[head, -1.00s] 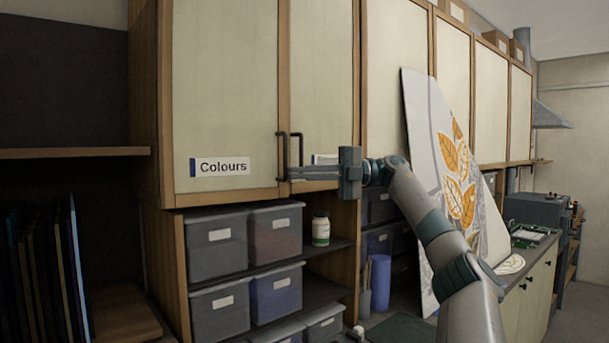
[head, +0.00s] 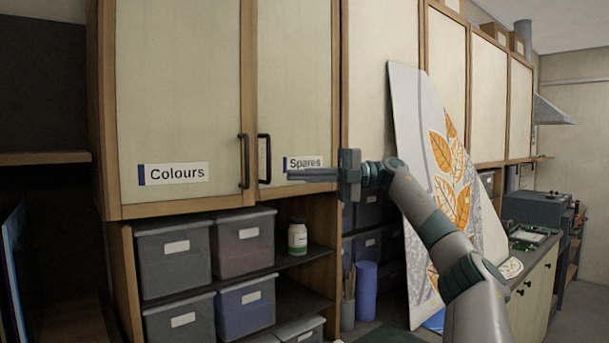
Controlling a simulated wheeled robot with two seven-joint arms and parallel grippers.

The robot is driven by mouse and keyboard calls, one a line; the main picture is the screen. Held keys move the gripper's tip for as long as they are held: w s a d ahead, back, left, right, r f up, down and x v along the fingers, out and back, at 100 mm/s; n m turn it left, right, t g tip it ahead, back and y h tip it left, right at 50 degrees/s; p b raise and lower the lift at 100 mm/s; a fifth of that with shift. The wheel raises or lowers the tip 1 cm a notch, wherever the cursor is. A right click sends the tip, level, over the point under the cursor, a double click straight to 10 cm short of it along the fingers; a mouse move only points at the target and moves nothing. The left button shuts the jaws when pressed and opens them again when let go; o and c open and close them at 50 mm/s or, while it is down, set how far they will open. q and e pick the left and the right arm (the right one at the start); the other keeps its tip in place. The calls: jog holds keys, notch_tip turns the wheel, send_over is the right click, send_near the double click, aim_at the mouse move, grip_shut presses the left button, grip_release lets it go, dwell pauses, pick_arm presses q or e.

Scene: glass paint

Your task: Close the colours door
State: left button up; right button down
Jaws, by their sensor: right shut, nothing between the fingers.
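The Colours door (head: 180,95) is a pale panel in a wood frame, at the upper left of the head view. Its label "Colours" is at its lower left, and its dark bar handle (head: 244,161) is near its right edge. It looks flush with the cabinet front, beside the Spares door (head: 294,80). My right gripper (head: 291,175) is shut and empty. It points left in front of the Spares door, at the lower edge of the "Spares" label, and is apart from the Colours handle. My left gripper is not in view.
Below the doors, an open shelf holds grey bins (head: 172,256) and a white jar (head: 297,237). The Spares door's handle (head: 264,158) lies just left of my right fingers. A tall leaf-painted panel (head: 415,130) leans behind my right arm. A counter (head: 535,275) stands at right.

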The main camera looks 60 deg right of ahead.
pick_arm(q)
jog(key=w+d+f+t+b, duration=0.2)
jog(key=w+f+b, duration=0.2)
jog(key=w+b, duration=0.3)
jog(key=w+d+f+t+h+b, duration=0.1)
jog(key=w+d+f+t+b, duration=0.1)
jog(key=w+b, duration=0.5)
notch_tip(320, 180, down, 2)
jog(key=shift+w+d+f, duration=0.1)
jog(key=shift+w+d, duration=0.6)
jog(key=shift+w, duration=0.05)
pick_arm(e)
jog(key=s+a+r+n+h, duration=0.2)
jog(key=s+a+n+h, duration=0.2)
jog(key=a+n+h, duration=0.4)
jog(key=s+a+r+n+h, duration=0.1)
jog(key=s+a+n+h, duration=0.3)
jog(key=a+n+h, duration=0.5)
jog(key=n+h, duration=0.2)
jog(key=n, duration=0.3)
jog(key=shift+r+g, duration=0.35)
jog(key=shift+g, duration=0.05)
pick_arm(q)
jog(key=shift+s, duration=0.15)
pick_arm(e)
jog(key=shift+w, duration=0.15)
